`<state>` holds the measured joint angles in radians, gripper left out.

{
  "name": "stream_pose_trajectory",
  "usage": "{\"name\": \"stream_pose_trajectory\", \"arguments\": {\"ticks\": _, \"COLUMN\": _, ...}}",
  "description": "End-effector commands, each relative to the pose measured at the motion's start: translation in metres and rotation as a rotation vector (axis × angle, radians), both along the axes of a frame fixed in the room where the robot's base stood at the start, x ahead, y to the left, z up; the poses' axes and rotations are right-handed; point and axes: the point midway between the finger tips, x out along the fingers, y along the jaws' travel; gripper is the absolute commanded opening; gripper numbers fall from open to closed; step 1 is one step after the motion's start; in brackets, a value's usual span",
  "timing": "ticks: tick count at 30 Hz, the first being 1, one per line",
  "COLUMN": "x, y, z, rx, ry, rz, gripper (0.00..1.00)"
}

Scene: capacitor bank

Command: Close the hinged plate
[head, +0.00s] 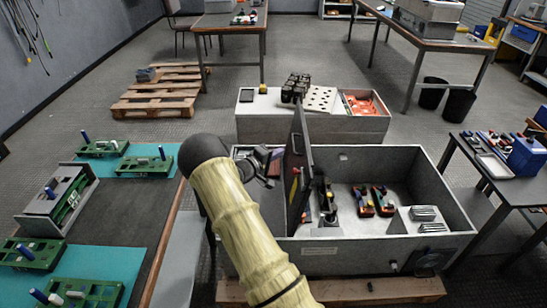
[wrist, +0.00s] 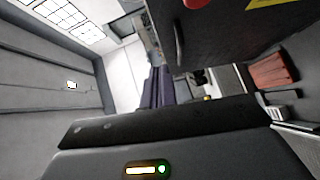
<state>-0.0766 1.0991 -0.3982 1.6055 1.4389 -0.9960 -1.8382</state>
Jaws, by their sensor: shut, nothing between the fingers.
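The hinged plate (head: 298,172) is a dark panel standing roughly upright, seen nearly edge-on, in the open grey box. In the wrist view the plate (wrist: 225,40) fills the upper right, with a red spot and part of a yellow label on it. My gripper (head: 268,164) is at the left of the plate, over the left part of the box. In the wrist view my gripper (wrist: 157,86) has its dark fingers together and empty, left of the plate's face. I cannot tell whether it touches the plate. The hinge is hidden.
The grey box (head: 455,190) holds several orange-and-black parts (head: 373,200) and a pale block (head: 420,220) right of the plate. A second grey box (head: 255,128) stands behind. Green boards on teal mats (head: 130,225) lie left. A side table (head: 500,190) stands right.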

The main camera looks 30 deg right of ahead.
Motion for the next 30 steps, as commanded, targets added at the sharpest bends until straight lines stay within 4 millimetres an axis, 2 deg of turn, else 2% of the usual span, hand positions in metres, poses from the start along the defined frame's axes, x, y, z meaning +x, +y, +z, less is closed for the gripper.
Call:
{"name": "stream_pose_trajectory", "arguments": {"ticks": 9, "x": 0.013, "y": -0.056, "z": -0.008, "rx": -0.002, "ry": -0.001, "rz": -0.002, "gripper": 0.0}}
{"name": "stream_pose_trajectory", "arguments": {"ticks": 15, "x": -0.004, "y": -0.08, "z": -0.013, "rx": 0.0, "ry": 0.001, "rz": -0.002, "gripper": 0.0}}
{"name": "stream_pose_trajectory", "arguments": {"ticks": 30, "x": -0.009, "y": -0.088, "z": -0.013, "rx": 0.003, "ry": -0.001, "rz": -0.002, "gripper": 0.0}}
